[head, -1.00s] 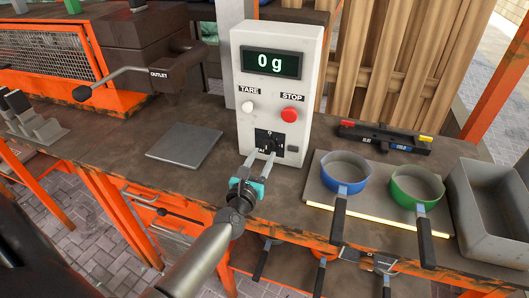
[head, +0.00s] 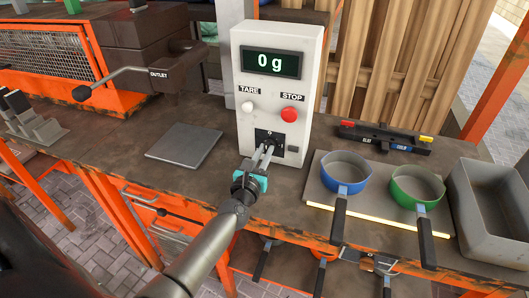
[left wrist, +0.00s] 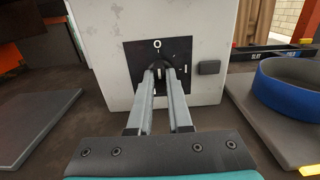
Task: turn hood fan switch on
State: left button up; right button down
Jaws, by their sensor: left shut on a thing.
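A white control box (head: 250,100) stands on the bench with a display reading 0 g. Low on its front is a black plate with a dark rotary switch knob, shown in the left wrist view (left wrist: 160,66). The plate is marked 0 at the top and I on the right. My left gripper (head: 266,153) is shut on the switch knob, with its two grey fingers on either side of it. It also shows in the left wrist view (left wrist: 161,80). The fingers hide much of the knob, and its exact angle is hard to tell. My right gripper is not in view.
A white button (head: 247,107) and a red stop button (head: 289,114) sit above the switch. A flat grey plate (head: 184,147) lies to the left. A blue pan (head: 345,187), a green pan (head: 402,193) and a grey bin (head: 501,220) stand to the right.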

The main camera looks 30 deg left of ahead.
pick_arm(q)
jog(key=shift+m, duration=0.3)
grip_shut()
jog(key=m, duration=0.4)
jog(key=shift+d, duration=0.1)
jog(key=m+p, duration=0.1)
jog(key=m, duration=0.3)
jog(key=shift+m, duration=0.4)
jog(key=m+p, duration=0.1)
jog(key=m, duration=0.3)
jog(key=shift+d+f, duration=0.1)
jog(key=shift+f+m+p, duration=0.1)
jog(key=shift+m+p, duration=0.3)
jog(key=shift+m, duration=1.9)
jog(key=o, duration=0.7)
grip_release()
